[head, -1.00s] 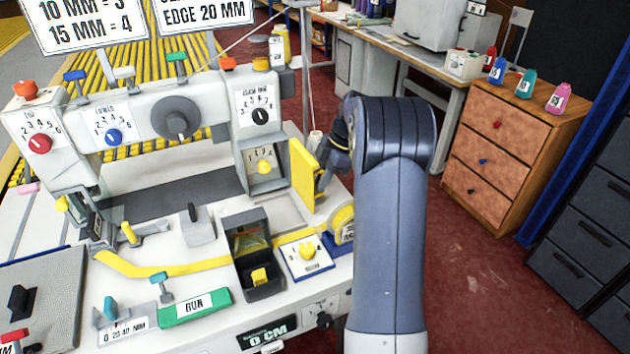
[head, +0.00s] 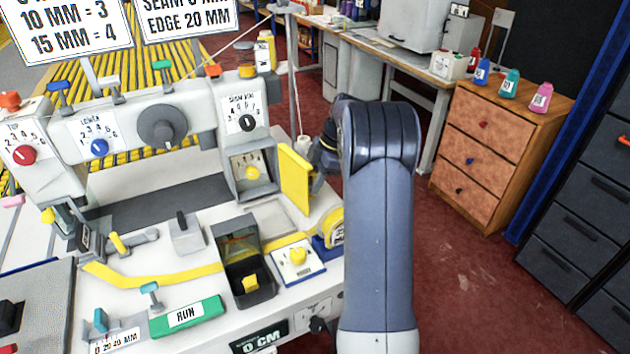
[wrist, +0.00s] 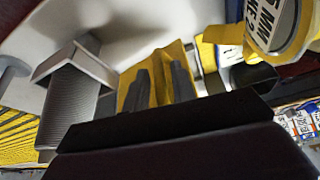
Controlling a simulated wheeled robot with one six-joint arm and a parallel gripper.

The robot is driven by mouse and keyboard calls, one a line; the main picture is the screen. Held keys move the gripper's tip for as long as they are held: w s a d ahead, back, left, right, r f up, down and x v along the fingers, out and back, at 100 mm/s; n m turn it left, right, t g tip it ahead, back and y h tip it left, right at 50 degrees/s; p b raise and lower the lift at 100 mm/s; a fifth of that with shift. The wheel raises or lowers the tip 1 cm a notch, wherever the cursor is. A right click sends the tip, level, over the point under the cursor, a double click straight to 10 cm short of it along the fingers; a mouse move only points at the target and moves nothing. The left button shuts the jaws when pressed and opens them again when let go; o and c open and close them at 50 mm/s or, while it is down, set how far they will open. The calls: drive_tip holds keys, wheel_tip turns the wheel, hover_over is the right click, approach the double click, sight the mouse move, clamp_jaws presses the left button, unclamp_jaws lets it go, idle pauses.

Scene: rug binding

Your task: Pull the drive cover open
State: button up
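The yellow drive cover (head: 295,177) stands swung out at the right side of the sewing machine's grey housing. My gripper (head: 318,172) is just right of the cover, largely hidden by the cover and my arm. In the wrist view, its grey fingers (wrist: 160,88) are in front of the yellow cover (wrist: 165,60). The wrist view does not clearly show whether they grip a part of it.
A wooden drawer unit (head: 490,150) stands right of my arm. Red floor (head: 460,260) is clear there.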

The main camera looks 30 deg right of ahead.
drive_tip(key=shift+o, duration=0.7)
drive_tip(key=v, duration=1)
drive_tip(key=shift+d+r, duration=0.2)
drive_tip(key=shift+r, duration=0.2)
drive_tip(key=x, duration=1)
drive_tip(key=shift+a+f, duration=0.15)
drive_tip(key=shift+f, duration=0.05)
drive_tip(key=shift+a+f, duration=0.15)
drive_tip(key=shift+f, duration=0.15)
drive_tip(key=shift+s+a+r, duration=0.1)
drive_tip(key=shift+s+a, duration=0.05)
